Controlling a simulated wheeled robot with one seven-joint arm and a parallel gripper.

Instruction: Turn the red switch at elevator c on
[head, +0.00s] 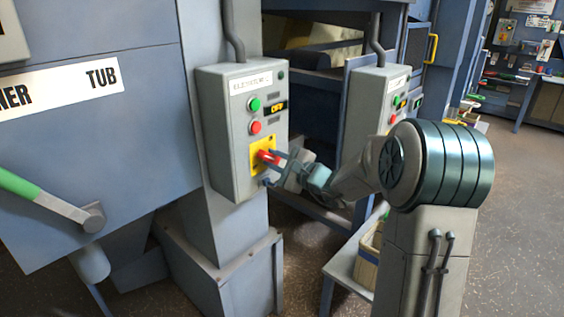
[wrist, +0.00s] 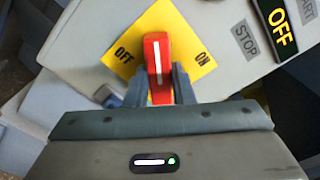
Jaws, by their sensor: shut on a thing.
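The red switch (head: 268,157) sits on a yellow plate (head: 257,143) low on the front of a grey control box (head: 225,120). In the wrist view the red switch (wrist: 157,55) is a red handle with a white line. The line points between the words OFF, to the left, and ON, to the right, on the yellow plate (wrist: 190,30). My gripper (head: 272,161) is shut on the handle, with a finger on each side in the wrist view (wrist: 160,82). The box label is too small to read surely. A display (wrist: 278,25) reads OFF in yellow.
Green (head: 254,104) and red (head: 255,127) buttons sit above the plate. A similar grey box (head: 372,105) stands to the right, behind my arm. A lever with a green handle (head: 20,185) juts out at the left. Open floor lies at the right.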

